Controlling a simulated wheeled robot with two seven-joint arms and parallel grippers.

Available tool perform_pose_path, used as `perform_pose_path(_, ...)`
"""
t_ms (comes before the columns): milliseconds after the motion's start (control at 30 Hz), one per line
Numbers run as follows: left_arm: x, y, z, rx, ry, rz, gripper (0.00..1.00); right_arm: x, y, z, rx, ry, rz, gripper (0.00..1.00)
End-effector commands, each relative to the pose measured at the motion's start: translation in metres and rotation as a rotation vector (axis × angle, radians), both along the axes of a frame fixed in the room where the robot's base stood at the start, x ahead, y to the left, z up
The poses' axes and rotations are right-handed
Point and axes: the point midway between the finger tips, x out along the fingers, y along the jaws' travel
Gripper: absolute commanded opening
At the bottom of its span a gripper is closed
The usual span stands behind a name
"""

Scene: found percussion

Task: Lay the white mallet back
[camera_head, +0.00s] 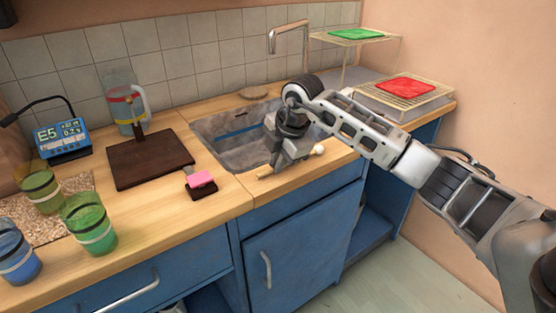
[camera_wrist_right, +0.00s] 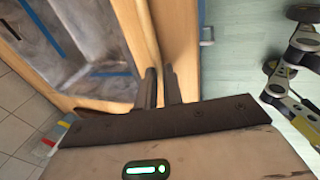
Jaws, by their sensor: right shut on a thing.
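The white mallet shows its pale round head (camera_head: 319,149) just right of my right gripper, at the sink's front edge. A short light stick end shows on the gripper's left side, and the middle is hidden by the gripper. My right gripper (camera_head: 286,162) is shut on the mallet over the front counter strip. Whether the mallet touches the counter, I cannot tell. My left gripper is not in view.
The sink (camera_head: 218,150) lies behind the gripper, with a faucet (camera_head: 288,30). Left are a pink sponge (camera_head: 200,179), dark board (camera_head: 150,165), pitcher (camera_head: 124,100), display (camera_head: 62,138) and several cups. Right, wire racks hold a red mat (camera_head: 405,88) and a green mat (camera_head: 356,34).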

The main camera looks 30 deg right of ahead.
Motion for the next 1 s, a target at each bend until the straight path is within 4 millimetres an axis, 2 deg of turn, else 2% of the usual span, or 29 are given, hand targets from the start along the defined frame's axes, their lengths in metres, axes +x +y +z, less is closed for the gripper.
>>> perform_pose_path(33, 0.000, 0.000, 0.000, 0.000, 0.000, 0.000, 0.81, -0.001, 0.000, -0.003, 0.002, 0.006, 0.000, 0.00)
perform_pose_path(100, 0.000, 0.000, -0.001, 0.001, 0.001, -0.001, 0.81, -0.001, 0.000, -0.003, 0.002, 0.006, 0.000, 0.22)
perform_pose_path(133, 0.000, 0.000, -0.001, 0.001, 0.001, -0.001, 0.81, -0.001, 0.000, -0.003, 0.002, 0.006, 0.000, 0.31)
perform_pose_path(167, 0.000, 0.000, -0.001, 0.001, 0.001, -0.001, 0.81, -0.001, 0.000, -0.003, 0.002, 0.006, 0.000, 0.34)
perform_pose_path(433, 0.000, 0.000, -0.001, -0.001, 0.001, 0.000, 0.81, -0.001, 0.000, -0.003, 0.001, 0.007, 0.000, 0.34)
perform_pose_path(567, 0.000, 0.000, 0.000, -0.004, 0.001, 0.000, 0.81, -0.004, -0.001, 0.010, 0.000, 0.002, -0.001, 0.34)
perform_pose_path(667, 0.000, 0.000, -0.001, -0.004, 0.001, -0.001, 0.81, -0.010, -0.003, 0.028, 0.000, -0.001, 0.001, 0.34)
perform_pose_path(1000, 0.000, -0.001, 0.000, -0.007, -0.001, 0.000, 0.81, -0.035, -0.010, 0.106, 0.000, -0.002, 0.000, 0.34)
